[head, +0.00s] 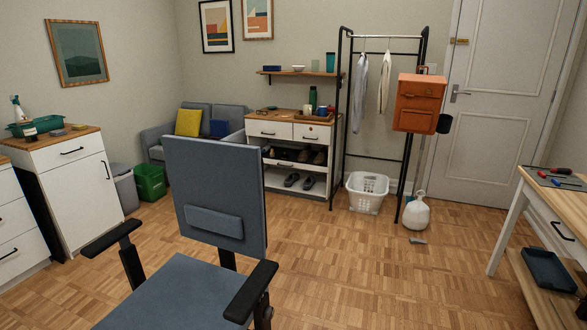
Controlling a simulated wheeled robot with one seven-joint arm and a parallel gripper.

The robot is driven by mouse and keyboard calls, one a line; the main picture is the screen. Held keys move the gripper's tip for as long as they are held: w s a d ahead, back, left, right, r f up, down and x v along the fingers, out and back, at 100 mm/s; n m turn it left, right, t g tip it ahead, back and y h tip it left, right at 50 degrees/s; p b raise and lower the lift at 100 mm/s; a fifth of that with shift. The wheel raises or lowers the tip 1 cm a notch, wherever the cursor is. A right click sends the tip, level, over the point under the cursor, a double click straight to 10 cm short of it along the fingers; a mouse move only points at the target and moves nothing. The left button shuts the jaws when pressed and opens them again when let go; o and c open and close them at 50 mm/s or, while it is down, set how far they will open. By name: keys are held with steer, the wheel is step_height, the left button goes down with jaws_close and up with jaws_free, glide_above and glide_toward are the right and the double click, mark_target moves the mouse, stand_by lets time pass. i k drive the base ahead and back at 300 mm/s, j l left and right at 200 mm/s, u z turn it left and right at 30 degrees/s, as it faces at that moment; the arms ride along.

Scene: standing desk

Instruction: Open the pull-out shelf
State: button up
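A white cabinet (322,193) with a wooden top stands against the back wall. Two white drawers (292,131) at its top look closed. Below them is an open bay with a white-fronted shelf (285,166) that has a dark handle and carries dark shoes. This looks like the pull-out shelf; I cannot tell for certain how far out it is. More dark shoes (291,180) lie on the bottom board. The chair back hides the cabinet's left part. My gripper is not in view.
A blue-grey office chair (215,195) stands close in front. A white laundry basket (367,191), a black clothes rack (385,37) and a white jug (416,212) stand right of the cabinet. A small grey object (418,240) lies on the floor. Open floor (340,260) lies right of the chair.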

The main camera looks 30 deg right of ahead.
mark_target(294, 152)
steer(key=i+l+z, duration=0.1)
steer(key=i+z, duration=0.95)
steer(key=i, duration=1.45)
steer(key=i+j+u, duration=0.1)
steer(key=i+u, duration=0.15)
steer(key=i, duration=0.3)
steer(key=i+u, duration=0.2)
steer(key=i, duration=0.35)
steer(key=i+u, duration=0.25)
steer(key=i, duration=0.25)
steer(key=i+l+u, duration=0.2)
steer(key=i, duration=0.35)
steer(key=i+j+u, duration=0.1)
steer(key=i, duration=0.7)
steer(key=i+j, duration=0.2)
steer(key=i, duration=0.65)
steer(key=i+j+z, duration=0.25)
steer(key=i+j, duration=0.25)
steer(key=i+j+z, duration=0.25)
steer(key=i+j, duration=0.15)
steer(key=j, duration=0.25)
